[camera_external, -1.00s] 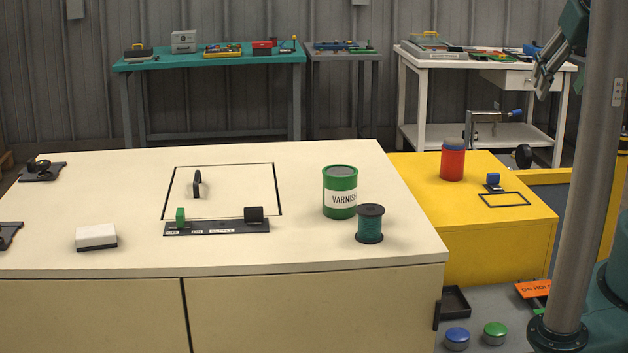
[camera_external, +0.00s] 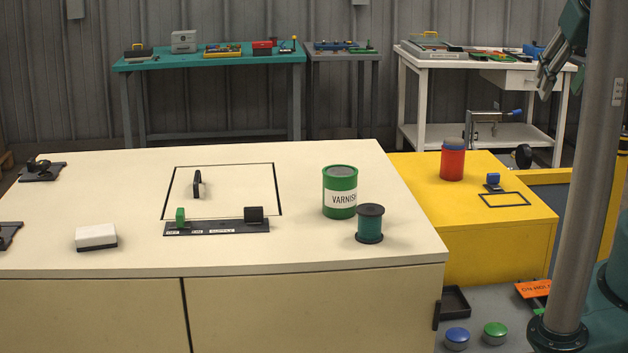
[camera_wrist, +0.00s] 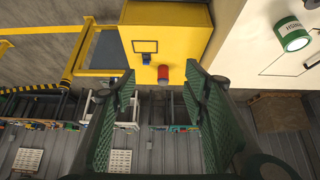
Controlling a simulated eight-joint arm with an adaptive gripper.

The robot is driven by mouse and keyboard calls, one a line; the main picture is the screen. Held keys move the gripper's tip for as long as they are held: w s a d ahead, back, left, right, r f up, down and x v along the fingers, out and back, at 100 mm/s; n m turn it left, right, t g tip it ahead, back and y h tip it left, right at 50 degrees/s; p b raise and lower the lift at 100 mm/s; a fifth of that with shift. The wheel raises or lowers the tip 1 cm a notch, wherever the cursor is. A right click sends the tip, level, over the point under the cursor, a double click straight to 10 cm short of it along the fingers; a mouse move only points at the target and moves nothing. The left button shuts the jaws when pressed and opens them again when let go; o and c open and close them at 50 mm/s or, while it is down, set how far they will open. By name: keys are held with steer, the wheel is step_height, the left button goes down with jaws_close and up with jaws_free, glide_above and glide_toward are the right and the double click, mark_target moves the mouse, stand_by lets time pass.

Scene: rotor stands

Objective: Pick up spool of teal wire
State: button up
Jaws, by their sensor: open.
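The spool of teal wire (camera_external: 369,224) stands upright on the cream cabinet top near its right front corner. It has dark end flanges and teal wire between them. The green varnish can (camera_external: 340,192) stands just behind it to the left; in the wrist view a green can (camera_wrist: 292,35) shows at the upper right. My gripper (camera_external: 546,82) is high at the upper right, far from the spool and partly cut off by the frame edge. In the wrist view my gripper (camera_wrist: 160,92) is open and empty, its fingers wide apart.
A grey post (camera_external: 590,170) stands at the right. A white block (camera_external: 96,236) and a switch panel (camera_external: 216,228) are on the cream top. The top right of the spool is clear.

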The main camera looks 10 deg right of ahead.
steer(key=n+g, duration=0.7)
steer(key=n, duration=1.2)
glide_above(371, 209)
steer(key=f, duration=1.8)
steer(key=shift+w+d, duration=0.35)
steer(key=shift+s+a+f+n, duration=0.3)
steer(key=shift+a+n, duration=0.1)
steer(key=shift+f, duration=0.15)
steer(key=shift+f, duration=1.15)
